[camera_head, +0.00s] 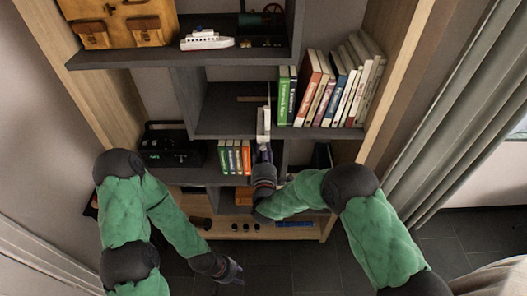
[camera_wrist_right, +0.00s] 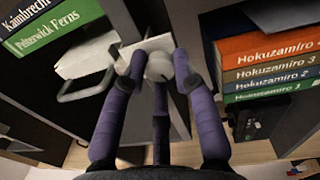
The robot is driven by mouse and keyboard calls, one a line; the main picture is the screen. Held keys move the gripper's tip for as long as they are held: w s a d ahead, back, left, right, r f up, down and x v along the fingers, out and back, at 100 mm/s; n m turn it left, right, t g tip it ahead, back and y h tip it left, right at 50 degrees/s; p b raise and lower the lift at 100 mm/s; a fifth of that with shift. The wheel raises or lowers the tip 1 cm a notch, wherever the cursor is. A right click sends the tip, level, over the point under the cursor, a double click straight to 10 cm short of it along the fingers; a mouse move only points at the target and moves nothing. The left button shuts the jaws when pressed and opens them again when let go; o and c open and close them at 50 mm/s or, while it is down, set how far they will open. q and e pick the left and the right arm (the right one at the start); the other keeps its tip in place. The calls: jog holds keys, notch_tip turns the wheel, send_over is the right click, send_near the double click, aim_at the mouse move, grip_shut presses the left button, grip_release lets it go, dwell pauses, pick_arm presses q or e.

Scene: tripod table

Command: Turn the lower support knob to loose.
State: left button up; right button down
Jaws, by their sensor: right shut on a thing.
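A white support (camera_head: 263,123) stands upright at the front of the dark shelf unit, near the middle of the head view. In the right wrist view, a small rounded white knob (camera_wrist_right: 159,66) on a pale plate sits between the purple fingers of my right gripper (camera_wrist_right: 157,72). The right gripper is shut on this knob; the fingers hide part of it. In the head view, my right gripper (camera_head: 263,152) is just below the white support. My left gripper (camera_head: 232,270) hangs low over the floor, away from the support; its finger opening is too small to tell.
Books (camera_head: 340,85) stand on the shelf right of the support, and several short books (camera_head: 234,157) stand to its lower left. A black device (camera_head: 168,146) is on the left shelf. A grey loop handle (camera_wrist_right: 86,88) is near my fingers. Dark floor (camera_head: 300,265) lies in front.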

jog(key=c, duration=1)
grip_release()
jog(key=shift+w, duration=0.1)
jog(key=shift+s, duration=0.4)
jog(key=s, duration=1.1)
jog(key=shift+s+d+f, duration=0.1)
jog(key=shift+s+f, duration=0.05)
jog(key=shift+f, duration=0.15)
